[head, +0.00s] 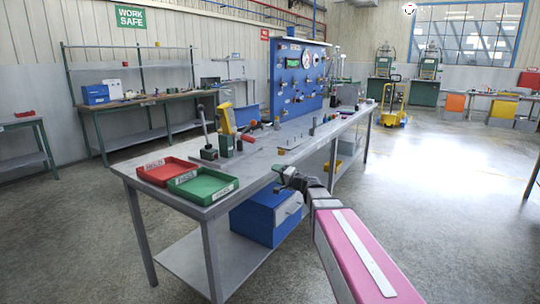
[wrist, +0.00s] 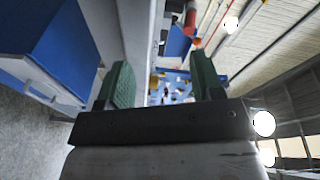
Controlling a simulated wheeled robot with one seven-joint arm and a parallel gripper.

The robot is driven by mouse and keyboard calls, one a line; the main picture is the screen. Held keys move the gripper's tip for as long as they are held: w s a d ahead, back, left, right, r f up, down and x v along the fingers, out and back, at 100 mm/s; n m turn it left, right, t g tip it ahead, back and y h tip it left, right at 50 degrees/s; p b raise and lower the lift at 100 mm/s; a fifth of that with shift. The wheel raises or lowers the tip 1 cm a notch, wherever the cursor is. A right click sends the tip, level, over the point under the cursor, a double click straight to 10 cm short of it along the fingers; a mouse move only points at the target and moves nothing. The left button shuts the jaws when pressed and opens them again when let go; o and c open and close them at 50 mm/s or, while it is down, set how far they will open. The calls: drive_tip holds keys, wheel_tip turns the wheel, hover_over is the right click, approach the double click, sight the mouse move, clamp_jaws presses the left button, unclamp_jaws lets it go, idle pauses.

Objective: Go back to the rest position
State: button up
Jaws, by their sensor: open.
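My gripper (head: 283,174) is at the right front edge of the grey workbench (head: 262,166) in the head view, with my arm reaching up from the lower right. In the wrist view my gripper (wrist: 163,82) shows two dark green fingers spread apart, with nothing between them. The blue panel (head: 300,75) with fittings and a gauge stands upright on the bench, beyond the gripper. It also shows in the wrist view (wrist: 180,86) between the fingers. I cannot tell the gripper's exact height relative to the bench top.
A red tray (head: 166,171) and a green tray (head: 203,186) sit on the bench's near left corner, by a yellow device (head: 228,118). A blue cabinet (head: 266,216) is under the bench, close to my arm. Open floor (head: 445,190) lies to the right.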

drive_tip(key=s+d+f+n+g+h, duration=0.2)
drive_tip(key=s+f+g, duration=0.2)
drive_tip(key=s+f, duration=0.35)
drive_tip(key=s+d+f+n+g+h, duration=0.2)
drive_tip(key=s+f+g+h, duration=0.15)
drive_tip(key=s+f, duration=0.4)
drive_tip(key=s+d+f+n+g+h, duration=0.1)
drive_tip(key=s+d+f+g+h, duration=0.4)
drive_tip(key=s+d+f, duration=0.6)
drive_tip(key=shift+s+d+h, duration=0.25)
drive_tip(key=shift+s+h, duration=0.15)
drive_tip(key=shift+h, duration=0.55)
